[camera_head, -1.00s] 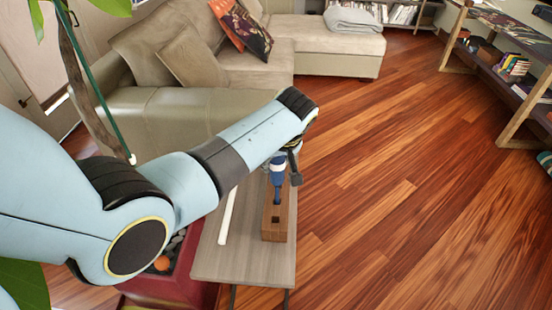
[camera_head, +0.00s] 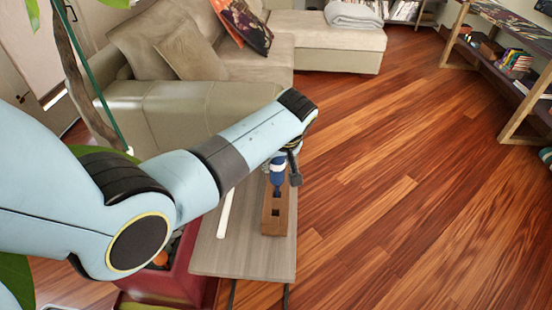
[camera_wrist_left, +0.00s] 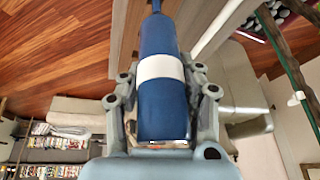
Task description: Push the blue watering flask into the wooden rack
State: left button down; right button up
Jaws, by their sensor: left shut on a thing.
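The blue watering flask (camera_head: 277,178) points spout down over the far part of the wooden rack (camera_head: 270,228). Its narrow spout meets the rack's top at the far end; I cannot tell how deep it sits in a hole. A nearer square hole in the rack is empty. My left gripper (camera_head: 286,168) is shut on the flask, mostly hidden behind my own arm in the head view. In the left wrist view the flask (camera_wrist_left: 162,105), with its white band, lies between the two fingers of the gripper (camera_wrist_left: 160,95). My right gripper is not in view.
The rack stands on a narrow grey table (camera_head: 235,262). A white rod (camera_head: 225,213) lies left of the rack. A red planter (camera_head: 170,282) is beside the table at left. A beige sofa (camera_head: 190,115) stands behind. Open wooden floor (camera_head: 400,220) lies to the right.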

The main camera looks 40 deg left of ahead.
pick_arm(q)
jog(key=shift+f, duration=0.2)
jog(key=shift+c, duration=2.2)
grip_release()
jog(key=shift+r, duration=0.15)
jog(key=p+v, duration=0.9)
jog(key=shift+w+a+r+p, duration=0.1)
jog(key=shift+w+a+p, duration=0.1)
jog(key=shift+a+p, duration=0.2)
